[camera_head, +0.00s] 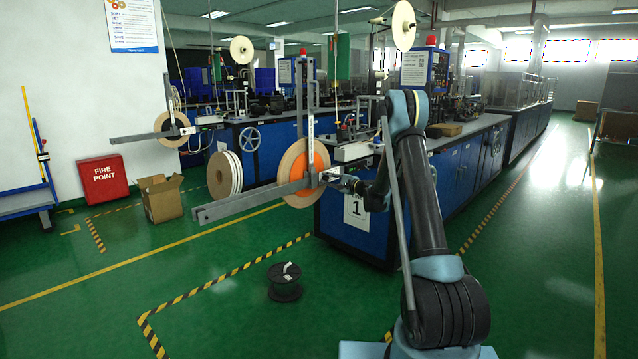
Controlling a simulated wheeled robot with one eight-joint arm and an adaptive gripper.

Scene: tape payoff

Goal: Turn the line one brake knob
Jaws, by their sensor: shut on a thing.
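Line one's payoff reel (293,165), a tan-rimmed disc with an orange face, hangs on a grey metal arm at the end of the blue machine marked 1 (355,210). The brake knob (312,178) is at the reel's hub, small and pale, and partly hidden. My gripper (330,176) reaches in from the right at hub height. It is shut on the brake knob, but the fingertips are small and dark here, so the exact grip is hard to see.
The long grey bar (243,202) sticks out left past the reel. A black spool (285,282) stands on the floor in front. Green floor is clear at front left and right.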

